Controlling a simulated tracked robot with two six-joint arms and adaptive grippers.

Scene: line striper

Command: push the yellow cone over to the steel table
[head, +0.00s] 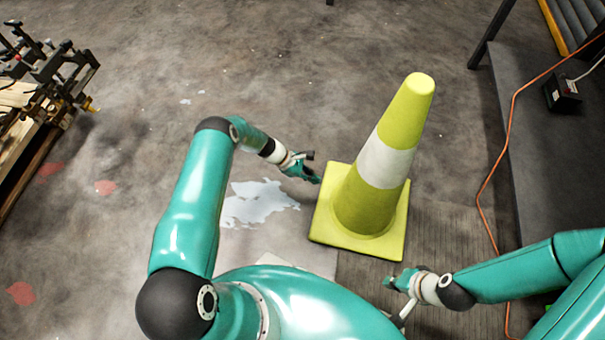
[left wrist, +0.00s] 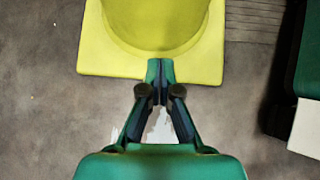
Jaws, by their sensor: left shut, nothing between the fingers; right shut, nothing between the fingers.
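The yellow cone (head: 375,165) with a white band stands upright on its square base on the floor, right of the middle in the head view. Its base also fills the top of the left wrist view (left wrist: 105,50). My left gripper (head: 318,180) is shut and empty, right at the left edge of the cone's base; in the left wrist view its fingertips (left wrist: 160,64) overlap the base edge, and I cannot tell whether they touch. My right gripper (head: 388,282) is shut and empty, just in front of the base, apart from it. I cannot make out a steel table for certain.
A wooden bench with black clamps (head: 45,75) stands at the left. A dark platform (head: 525,150) runs along the right, with an orange cable (head: 490,180) along its edge and a black box (head: 562,92) on top. The floor behind the cone is clear.

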